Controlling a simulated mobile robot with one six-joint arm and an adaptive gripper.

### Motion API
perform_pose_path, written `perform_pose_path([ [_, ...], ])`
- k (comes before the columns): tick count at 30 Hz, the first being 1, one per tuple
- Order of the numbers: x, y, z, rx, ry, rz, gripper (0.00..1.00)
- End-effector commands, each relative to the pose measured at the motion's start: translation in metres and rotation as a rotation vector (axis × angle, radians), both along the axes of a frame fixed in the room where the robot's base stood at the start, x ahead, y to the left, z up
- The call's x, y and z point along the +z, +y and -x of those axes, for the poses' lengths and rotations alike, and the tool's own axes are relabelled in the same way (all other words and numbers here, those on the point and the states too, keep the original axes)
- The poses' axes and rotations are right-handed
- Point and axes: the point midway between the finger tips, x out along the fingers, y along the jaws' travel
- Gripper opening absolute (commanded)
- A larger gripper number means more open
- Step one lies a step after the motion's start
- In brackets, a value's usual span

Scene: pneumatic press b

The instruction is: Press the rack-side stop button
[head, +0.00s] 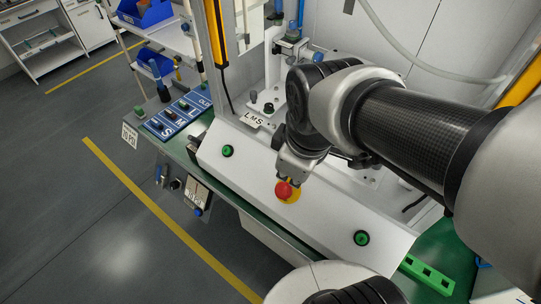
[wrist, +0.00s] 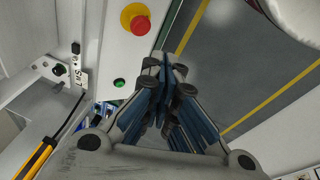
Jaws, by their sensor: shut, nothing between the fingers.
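A red mushroom button (head: 284,190) on a yellow base sits mid-panel on the sloping white control panel (head: 310,222). It also shows at the top of the wrist view (wrist: 140,22). A green button (head: 227,151) is at the panel's left end, on the side of the shelf rack; it also shows in the wrist view (wrist: 119,84). Another green button (head: 361,238) is at the right end. My gripper (head: 290,174) hangs just above the red button in the head view. In the wrist view its fingers (wrist: 166,66) are shut and empty. Contact with any button cannot be seen.
A shelf rack (head: 165,38) with blue bins stands at the upper left. Blue labelled plates (head: 178,118) lie on the green bench left of the panel. A yellow-and-black post (head: 216,35) rises behind the panel. The grey floor (head: 75,200) at left is clear.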

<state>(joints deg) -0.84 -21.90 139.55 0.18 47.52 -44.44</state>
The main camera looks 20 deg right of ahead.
Motion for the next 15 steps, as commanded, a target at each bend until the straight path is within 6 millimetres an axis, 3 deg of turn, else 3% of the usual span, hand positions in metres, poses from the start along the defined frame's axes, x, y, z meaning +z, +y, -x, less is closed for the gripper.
perform_pose_path([
  [3,-0.008,0.003,-0.029,0.373,0.083,0.08,0.0],
  [9,-0.041,0.009,-0.062,0.953,0.17,0.154,0.0],
  [15,-0.07,0.012,-0.076,1.307,0.205,0.175,0.0],
])
